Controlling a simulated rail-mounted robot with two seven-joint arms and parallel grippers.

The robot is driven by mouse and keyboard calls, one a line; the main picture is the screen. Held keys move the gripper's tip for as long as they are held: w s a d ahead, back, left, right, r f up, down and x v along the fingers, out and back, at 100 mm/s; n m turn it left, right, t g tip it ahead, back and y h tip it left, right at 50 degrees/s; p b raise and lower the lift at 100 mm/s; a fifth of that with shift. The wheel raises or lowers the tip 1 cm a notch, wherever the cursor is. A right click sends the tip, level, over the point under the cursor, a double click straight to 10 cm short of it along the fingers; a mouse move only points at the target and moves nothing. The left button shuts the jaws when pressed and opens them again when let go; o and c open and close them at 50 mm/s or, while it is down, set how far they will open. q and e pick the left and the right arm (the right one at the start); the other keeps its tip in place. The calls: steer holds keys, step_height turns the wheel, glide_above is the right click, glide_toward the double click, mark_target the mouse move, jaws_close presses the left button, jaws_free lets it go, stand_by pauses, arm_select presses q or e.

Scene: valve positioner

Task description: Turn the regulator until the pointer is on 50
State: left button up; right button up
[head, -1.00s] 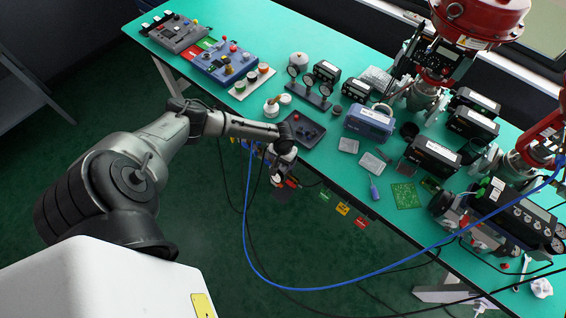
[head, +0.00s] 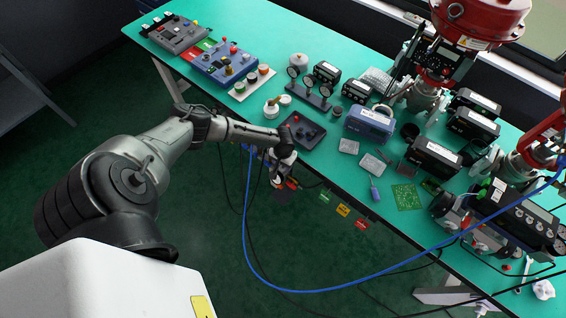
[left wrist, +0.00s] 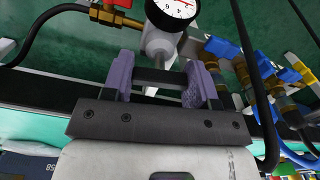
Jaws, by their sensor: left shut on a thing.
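My left gripper (head: 280,178) is at the front edge of the bench, below the bench top. In the left wrist view its two purple-padded fingers (left wrist: 162,82) are shut around the lower part of a pale grey regulator (left wrist: 158,46). A round white gauge (left wrist: 172,8) sits on the regulator, cut off by the top edge. Its red markings show in part, and I cannot tell where its pointer stands. The regulator is hidden behind my wrist in the head view. My right gripper is not in view.
A blue cable (head: 246,220) loops below the bench. The green bench top (head: 330,165) carries many instruments. Coloured tags (head: 343,208) hang along its front edge.

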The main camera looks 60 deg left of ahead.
arm_select(q)
steer(key=shift+c, duration=1.1)
steer(key=shift+m+p, duration=0.3)
steer(key=shift+p, duration=0.2)
steer(key=o, duration=0.9)
steer(key=shift+r, duration=0.15)
step_height(320, 180, up, 14)
steer(key=p, duration=0.2)
steer(key=shift+f+p, duration=0.2)
steer(key=shift+p, duration=0.1)
